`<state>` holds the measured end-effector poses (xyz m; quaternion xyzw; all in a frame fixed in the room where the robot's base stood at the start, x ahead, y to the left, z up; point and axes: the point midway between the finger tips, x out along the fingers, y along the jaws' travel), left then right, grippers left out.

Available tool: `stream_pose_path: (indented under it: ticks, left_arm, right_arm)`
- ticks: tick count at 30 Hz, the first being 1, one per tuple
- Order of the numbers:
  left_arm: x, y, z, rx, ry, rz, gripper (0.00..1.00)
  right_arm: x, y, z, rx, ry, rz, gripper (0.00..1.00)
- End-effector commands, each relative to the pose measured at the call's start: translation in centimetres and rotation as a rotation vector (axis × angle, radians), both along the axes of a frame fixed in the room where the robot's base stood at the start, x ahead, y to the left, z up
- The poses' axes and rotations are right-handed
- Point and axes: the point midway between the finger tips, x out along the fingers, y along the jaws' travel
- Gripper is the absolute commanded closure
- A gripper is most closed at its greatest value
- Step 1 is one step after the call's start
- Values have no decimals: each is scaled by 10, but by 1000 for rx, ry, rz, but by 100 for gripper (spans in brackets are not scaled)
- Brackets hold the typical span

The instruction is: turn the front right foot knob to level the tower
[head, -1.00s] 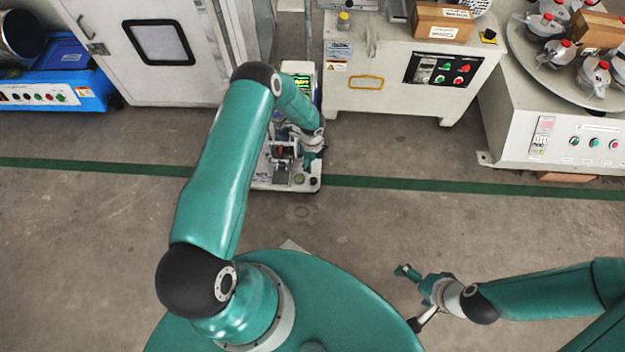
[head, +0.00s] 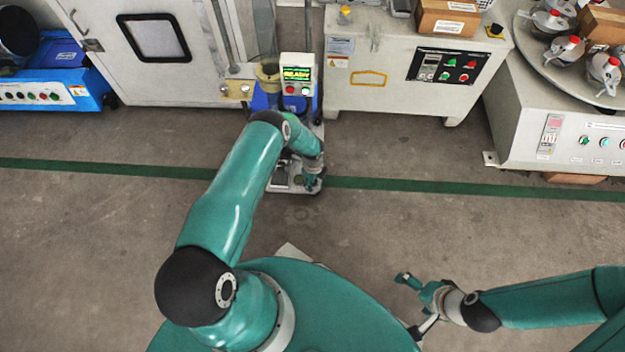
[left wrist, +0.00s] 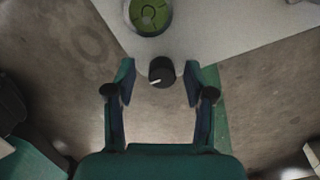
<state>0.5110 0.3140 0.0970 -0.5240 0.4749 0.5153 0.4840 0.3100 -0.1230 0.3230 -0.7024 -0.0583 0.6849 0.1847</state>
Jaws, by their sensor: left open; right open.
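The tower (head: 297,72), with a lit green display, stands on a pale base plate (head: 280,187) whose front edge shows past my arm. In the left wrist view, the black foot knob (left wrist: 161,69) with a white pointer mark sits at the plate's corner (left wrist: 200,45). My left gripper (left wrist: 160,82) is open, with one finger on each side of the knob and visible gaps between. In the head view my left gripper (head: 313,181) is at the plate's front right corner. My right gripper (head: 408,282) is open and empty, away from the tower.
A green round bubble level (left wrist: 149,14) is set in the plate near the knob. A white cabinet (head: 400,80) with buttons stands right of the tower. A green floor line (head: 450,186) crosses open concrete floor.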

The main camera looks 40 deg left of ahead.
Motion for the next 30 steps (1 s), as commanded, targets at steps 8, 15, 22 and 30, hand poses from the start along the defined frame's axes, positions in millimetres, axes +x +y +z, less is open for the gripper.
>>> stream_pose_path:
  ticks: [8,15,22,30]
  left_arm:
    - [0,0,0,0,0,0,66]
    - [-1,0,0,0,3,-1,100]
    - [-2,0,0,1,7,13,100]
    - [-3,-1,-2,1,10,114,100]
  right_arm:
    - [0,0,0,0,0,0,0]
    - [0,0,0,0,0,0,0]
    - [0,0,-1,0,0,0,0]
    - [0,0,-5,0,0,0,0]
